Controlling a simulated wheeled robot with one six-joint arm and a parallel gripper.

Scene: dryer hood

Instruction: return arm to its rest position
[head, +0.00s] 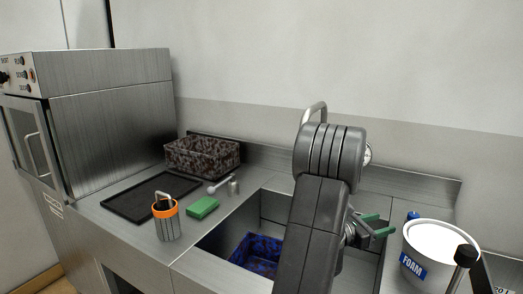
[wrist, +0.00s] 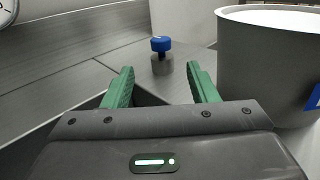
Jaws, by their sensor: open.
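My gripper (head: 376,228) is at the right end of the sink in the head view, with my dark arm in front of part of the sink. In the wrist view my gripper (wrist: 160,88) has its two green fingers spread apart with nothing between them. Beyond the fingertips stands a small grey piece with a blue knob (wrist: 161,45). The blue knob also shows in the head view (head: 412,215), just right of the fingers. A white foam bucket (wrist: 262,65) stands close to the right finger, apart from it.
The steel sink (head: 215,243) holds a blue patterned bin (head: 258,252). On the counter left of it are a green sponge (head: 202,207), an orange-rimmed cup (head: 166,219), a black tray (head: 150,196) and a speckled basket (head: 203,156). A faucet (head: 315,110) rises behind my arm.

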